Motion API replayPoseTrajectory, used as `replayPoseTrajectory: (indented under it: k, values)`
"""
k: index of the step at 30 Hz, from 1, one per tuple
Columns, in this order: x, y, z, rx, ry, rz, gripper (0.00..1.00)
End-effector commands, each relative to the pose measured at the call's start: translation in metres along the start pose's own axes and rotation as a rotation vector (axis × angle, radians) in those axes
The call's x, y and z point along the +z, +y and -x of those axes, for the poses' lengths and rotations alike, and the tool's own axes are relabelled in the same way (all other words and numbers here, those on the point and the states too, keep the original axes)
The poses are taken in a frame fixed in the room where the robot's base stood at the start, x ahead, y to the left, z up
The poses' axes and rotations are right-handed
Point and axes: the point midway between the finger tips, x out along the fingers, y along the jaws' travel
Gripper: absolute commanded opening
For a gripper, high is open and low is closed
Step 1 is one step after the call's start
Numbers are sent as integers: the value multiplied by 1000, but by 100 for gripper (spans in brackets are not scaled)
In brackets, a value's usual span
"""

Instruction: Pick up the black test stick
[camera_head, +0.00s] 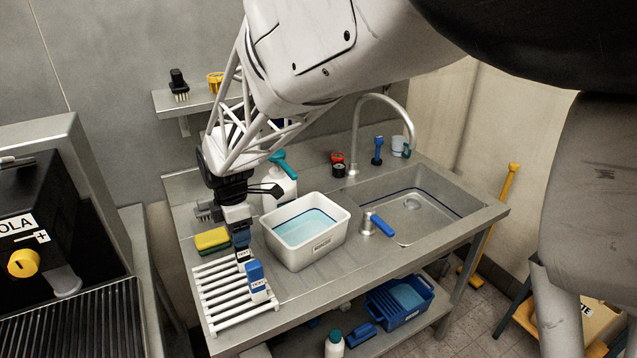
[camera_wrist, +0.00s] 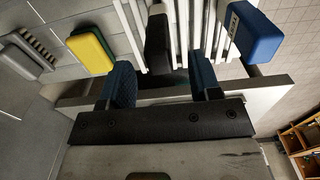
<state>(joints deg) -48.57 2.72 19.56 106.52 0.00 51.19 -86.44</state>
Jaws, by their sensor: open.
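The black test stick (camera_head: 244,257) stands at the white slatted rack on the left of the steel counter, with a white label on it. In the wrist view its dark block (camera_wrist: 157,45) lies between my two blue-padded fingers. My gripper (camera_head: 240,240) is directly over the stick, pointing down and open, with a finger to either side (camera_wrist: 162,80). Visible gaps separate the stick from both fingers in the wrist view. The stick's lower part is hidden among the slats.
A blue labelled stick (camera_head: 257,278) stands close by on the rack (camera_head: 222,302); it also shows in the wrist view (camera_wrist: 256,32). A yellow-green sponge (camera_head: 212,239) lies behind the rack. A white water-filled tub (camera_head: 318,259) is right of my gripper. A spray bottle (camera_head: 281,187) stands behind.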

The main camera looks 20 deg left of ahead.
Motion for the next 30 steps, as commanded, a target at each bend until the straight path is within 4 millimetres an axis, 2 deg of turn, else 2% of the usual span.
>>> replayPoseTrajectory:
  k: [16, 30]
  values:
    - [0, 1, -48, -1, 0, 0, 57]
    - [0, 1, -52, 0, 0, 0, 57]
